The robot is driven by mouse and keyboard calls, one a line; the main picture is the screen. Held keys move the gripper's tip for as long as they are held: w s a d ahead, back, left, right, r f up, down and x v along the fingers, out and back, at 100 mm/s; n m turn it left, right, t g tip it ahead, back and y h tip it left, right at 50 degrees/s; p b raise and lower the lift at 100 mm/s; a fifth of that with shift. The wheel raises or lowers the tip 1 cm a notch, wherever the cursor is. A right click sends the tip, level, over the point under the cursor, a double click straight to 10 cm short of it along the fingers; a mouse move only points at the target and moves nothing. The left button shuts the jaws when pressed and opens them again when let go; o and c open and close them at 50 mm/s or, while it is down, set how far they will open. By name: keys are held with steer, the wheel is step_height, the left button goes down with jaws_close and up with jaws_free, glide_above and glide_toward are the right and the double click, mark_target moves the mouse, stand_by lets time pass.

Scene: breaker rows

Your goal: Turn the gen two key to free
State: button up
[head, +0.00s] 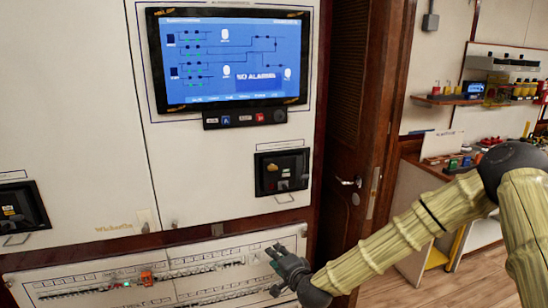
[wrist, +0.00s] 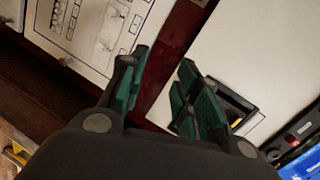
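No key is clear enough in either view for me to pick out as the gen two key. A black recessed unit (head: 282,172) with small fittings is on the white cabinet in the head view, and a similar dark recess (wrist: 238,102) shows beside the right finger in the wrist view. A second recessed unit (head: 20,208) is at the left edge. My gripper (head: 273,252) is in front of the right part of the sloped lower panel (head: 120,268), below the right recessed unit. In the wrist view my gripper (wrist: 162,88) has its green fingers apart with nothing between them.
A blue display screen (head: 232,60) is on the upper cabinet, with a small button strip (head: 245,118) under it. A dark wooden door (head: 350,130) with a handle stands to the right. Farther right are shelves (head: 470,98) with small items. Wooden floor (head: 470,275) is open at lower right.

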mark_target(274, 169)
steer(key=w+d+r+m+t+p, duration=0.15)
steer(key=w+r, duration=0.25)
steer(key=r, duration=0.7)
steer(key=w+d+r+m+t+p, duration=0.1)
steer(key=w+r+m+t+p, duration=0.3)
steer(key=r, duration=0.7)
steer(key=w+a+p, duration=0.1)
steer(key=w, duration=0.2)
steer(key=w+a+n+g+p, duration=0.1)
steer(key=w, duration=0.3)
steer(key=w+a+n+p, duration=0.1)
steer(key=w, duration=0.2)
steer(key=shift+w+a+f+g, duration=0.25)
steer(key=shift+w+a+g, duration=0.05)
steer(key=shift+w+g, duration=0.05)
jaws_close()
